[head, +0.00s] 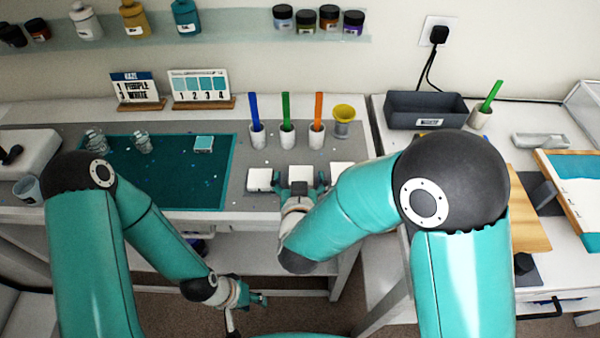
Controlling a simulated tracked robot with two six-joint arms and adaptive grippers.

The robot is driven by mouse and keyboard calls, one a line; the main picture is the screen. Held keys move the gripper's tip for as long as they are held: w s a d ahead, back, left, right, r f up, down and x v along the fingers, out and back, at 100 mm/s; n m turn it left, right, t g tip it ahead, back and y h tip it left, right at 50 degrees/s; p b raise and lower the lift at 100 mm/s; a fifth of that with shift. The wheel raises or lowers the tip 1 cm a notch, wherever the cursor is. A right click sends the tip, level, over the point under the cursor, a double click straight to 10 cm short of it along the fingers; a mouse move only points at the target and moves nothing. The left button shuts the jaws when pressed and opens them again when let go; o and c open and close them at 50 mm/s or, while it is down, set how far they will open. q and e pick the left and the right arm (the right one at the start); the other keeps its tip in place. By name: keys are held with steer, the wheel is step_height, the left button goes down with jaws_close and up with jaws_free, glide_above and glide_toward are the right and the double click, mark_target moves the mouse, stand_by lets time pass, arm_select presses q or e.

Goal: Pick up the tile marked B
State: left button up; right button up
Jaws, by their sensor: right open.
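Three pale square tiles stand in a row along the front of the grey work mat: a left one (259,180), a middle one (300,174) and a right one (342,175). I cannot read any letter on them, so which is B is unclear. My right gripper (300,186) is open at the middle tile, its fingers on either side of that tile; contact cannot be told. My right arm partly hides the right tile. My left gripper (250,306) hangs low in front of the table, fingers apart and empty.
Behind the tiles stand white cups with blue (254,110), green (286,110) and orange (318,108) sticks, and a yellow-topped cup (343,120). A teal cutting mat (170,190) with small glass jars lies left. A dark bin (425,108) stands on the right table.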

steer(key=shift+s+d+r, duration=0.1)
steer(key=shift+s, duration=0.05)
steer(key=shift+c, duration=1.1)
steer(key=shift+d, duration=0.1)
steer(key=c, duration=1)
steer(key=shift+r, duration=0.1)
steer(key=shift+c, duration=0.2)
